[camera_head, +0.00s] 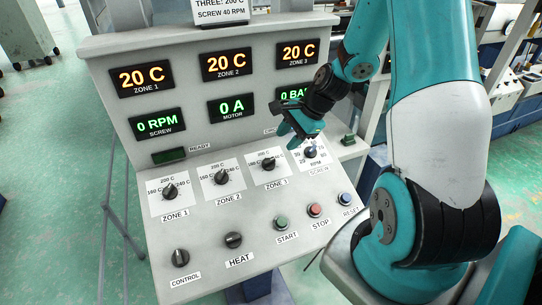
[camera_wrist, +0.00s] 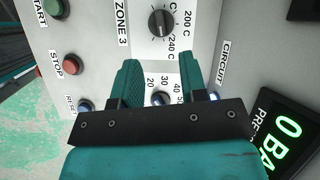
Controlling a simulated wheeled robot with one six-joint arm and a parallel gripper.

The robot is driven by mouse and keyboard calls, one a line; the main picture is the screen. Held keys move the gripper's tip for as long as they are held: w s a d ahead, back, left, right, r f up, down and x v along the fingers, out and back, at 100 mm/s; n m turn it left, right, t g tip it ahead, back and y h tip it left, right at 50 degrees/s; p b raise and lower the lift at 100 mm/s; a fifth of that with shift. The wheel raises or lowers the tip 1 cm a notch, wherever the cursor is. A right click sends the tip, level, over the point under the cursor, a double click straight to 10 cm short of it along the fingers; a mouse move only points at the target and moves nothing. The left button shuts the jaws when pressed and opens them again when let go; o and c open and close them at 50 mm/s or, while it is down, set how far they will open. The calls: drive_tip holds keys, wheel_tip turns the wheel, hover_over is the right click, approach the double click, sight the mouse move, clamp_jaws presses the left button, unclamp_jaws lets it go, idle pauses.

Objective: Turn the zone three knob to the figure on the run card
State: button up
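The zone 3 knob (camera_head: 268,165) is a black knob on a white dial marked 160 C, 200 C and 240 C. It also shows at the top of the wrist view (camera_wrist: 160,22); I cannot tell its exact setting. The run card (camera_head: 222,12) is cut off by the top edge; its visible lines read "THREE: 200 C" and "SCREW 40 RPM". My gripper (camera_wrist: 158,78) is open and empty, its two fingers apart above the panel. In the wrist view the screw RPM knob (camera_wrist: 162,98) appears between the fingers, and the zone 3 knob lies beyond the tips.
The zone 1 knob (camera_head: 169,191) and zone 2 knob (camera_head: 221,177) are left of zone 3. Below are the control (camera_head: 181,257) and heat (camera_head: 233,240) knobs and start (camera_head: 282,223), stop (camera_head: 315,210) and reset (camera_head: 345,198) buttons. The zone 3 display (camera_head: 298,53) reads 20 C.

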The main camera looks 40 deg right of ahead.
sight(270, 160)
drive_tip(key=p+x, duration=0.2)
drive_tip(key=x, duration=0.7)
drive_tip(key=shift+a+f, duration=0.1)
drive_tip(key=shift+f, duration=0.15)
drive_tip(key=shift+c, duration=0.4)
clamp_jaws()
